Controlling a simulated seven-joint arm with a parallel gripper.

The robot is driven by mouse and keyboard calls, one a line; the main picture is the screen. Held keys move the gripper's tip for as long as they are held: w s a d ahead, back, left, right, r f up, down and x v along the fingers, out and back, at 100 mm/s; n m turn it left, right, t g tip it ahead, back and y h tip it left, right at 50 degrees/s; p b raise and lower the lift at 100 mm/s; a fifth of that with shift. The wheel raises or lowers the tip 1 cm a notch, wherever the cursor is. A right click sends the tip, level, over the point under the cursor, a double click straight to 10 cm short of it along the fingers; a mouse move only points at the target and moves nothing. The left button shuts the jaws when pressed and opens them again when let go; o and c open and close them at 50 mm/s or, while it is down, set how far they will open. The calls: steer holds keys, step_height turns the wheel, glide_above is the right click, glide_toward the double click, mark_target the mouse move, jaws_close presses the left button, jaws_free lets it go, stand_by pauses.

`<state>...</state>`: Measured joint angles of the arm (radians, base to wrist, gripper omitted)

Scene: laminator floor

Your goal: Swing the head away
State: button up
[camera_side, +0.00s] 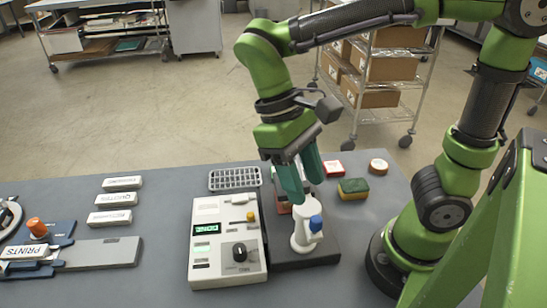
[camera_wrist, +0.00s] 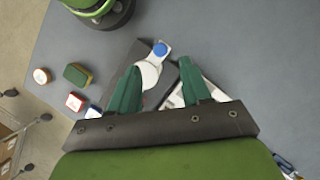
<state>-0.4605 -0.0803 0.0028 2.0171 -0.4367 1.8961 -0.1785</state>
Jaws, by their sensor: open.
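The white head (camera_side: 303,238) with a blue knob (camera_side: 316,223) stands on a dark base plate (camera_side: 318,255), right of the control panel (camera_side: 228,240). In the wrist view the head (camera_wrist: 150,72) is a round white body with an arm reaching to the blue knob (camera_wrist: 160,48). My gripper (camera_side: 308,193) has green fingers pointing down, just behind and above the head. In the wrist view my gripper (camera_wrist: 158,64) is open, with the white head showing in the gap between its fingers. Whether the fingers touch it I cannot tell. Part of a red item behind the head is hidden by the fingers.
A yellow-green sponge (camera_side: 353,189), a red-and-white box (camera_side: 333,169) and a round tin (camera_side: 378,166) lie to the right. A grey rack (camera_side: 235,179) lies behind the panel. Labelled white blocks (camera_side: 113,218) and a blue device (camera_side: 40,245) are at left. The front right tabletop is clear.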

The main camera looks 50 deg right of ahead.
mark_target(316, 218)
steer(key=x, duration=0.6)
steer(key=shift+s+f, duration=0.15)
steer(key=shift+f, duration=0.2)
jaws_close()
